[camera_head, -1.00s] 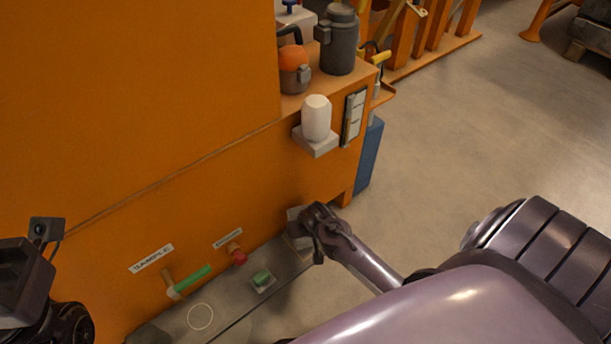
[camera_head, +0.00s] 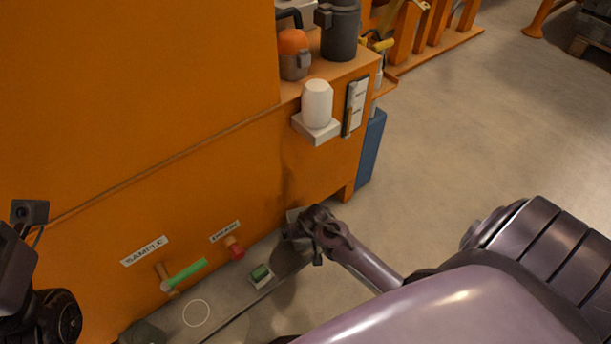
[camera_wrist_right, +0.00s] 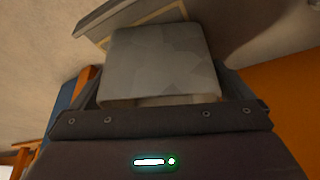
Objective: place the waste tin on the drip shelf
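The waste tin, as I take it, is a grey block-like tin (camera_wrist_right: 160,58) between the fingers of my right gripper (camera_wrist_right: 158,92) in the right wrist view. In the head view its grey side (camera_head: 293,219) shows just left of that gripper (camera_head: 304,226), which partly hides it. The tin is over or near the right end of the grey ledge, apparently the drip shelf (camera_head: 228,300); I cannot tell whether they touch. The ledge bears a white circle outline. My left arm's wrist parts show at the left edge of the head view; its fingertips are out of frame.
Above the ledge are a green-handled tap (camera_head: 184,274), a red-knobbed tap (camera_head: 235,250) and a SAMPLE label (camera_head: 145,251). A white bottle (camera_head: 317,103) stands on a small bracket (camera_head: 315,131). Open floor lies right.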

